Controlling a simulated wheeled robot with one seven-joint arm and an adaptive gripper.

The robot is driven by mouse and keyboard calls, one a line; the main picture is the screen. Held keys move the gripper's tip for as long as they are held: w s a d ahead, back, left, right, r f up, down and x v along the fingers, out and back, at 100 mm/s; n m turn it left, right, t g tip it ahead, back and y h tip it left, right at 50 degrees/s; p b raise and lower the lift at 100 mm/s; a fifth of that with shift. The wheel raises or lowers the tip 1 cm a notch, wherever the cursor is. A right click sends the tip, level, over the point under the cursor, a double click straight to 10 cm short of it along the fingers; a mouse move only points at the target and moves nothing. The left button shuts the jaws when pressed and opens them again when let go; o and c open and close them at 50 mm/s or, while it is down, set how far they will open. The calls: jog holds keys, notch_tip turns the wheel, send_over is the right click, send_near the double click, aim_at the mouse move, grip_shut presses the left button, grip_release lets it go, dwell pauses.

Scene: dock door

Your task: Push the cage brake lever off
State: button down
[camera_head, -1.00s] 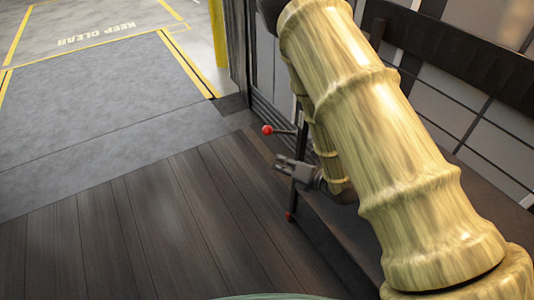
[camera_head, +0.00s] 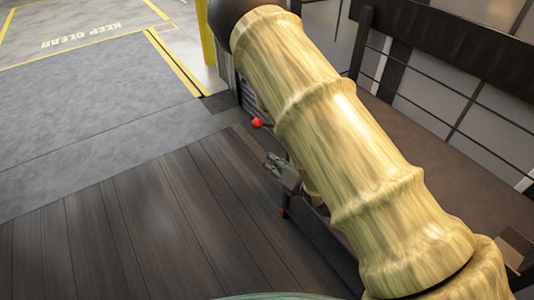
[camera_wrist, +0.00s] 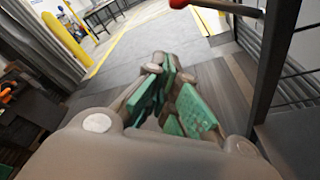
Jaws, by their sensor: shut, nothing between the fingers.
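A lever with a red ball knob (camera_head: 257,123) stands out from the cage by the dock edge. In the wrist view its red knob (camera_wrist: 179,4) and dark rod (camera_wrist: 228,8) show at the top edge, joined to a dark upright post. A second red knob (camera_head: 282,212) sits lower, below my gripper. My gripper (camera_head: 268,161) is shut and empty, between the two knobs in the head view and apart from both as far as I can see. In the wrist view its green-padded fingers (camera_wrist: 178,92) point at the floor. My arm hides much of the cage.
The dark plank floor (camera_head: 120,225) is clear to the left. Beyond lies a grey dock plate (camera_head: 90,105) and a yellow-marked floor zone. A yellow post (camera_head: 207,35) stands at the door. A dark rail (camera_head: 450,40) and panelled wall run along the right.

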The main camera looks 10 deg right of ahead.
jog(key=w+a+r, duration=0.1)
jog(key=w+a, duration=0.2)
jog(key=w, duration=0.6)
jog(key=shift+w+a+r, duration=0.15)
jog(key=shift+w+a, duration=0.15)
jog(key=shift+w, duration=0.1)
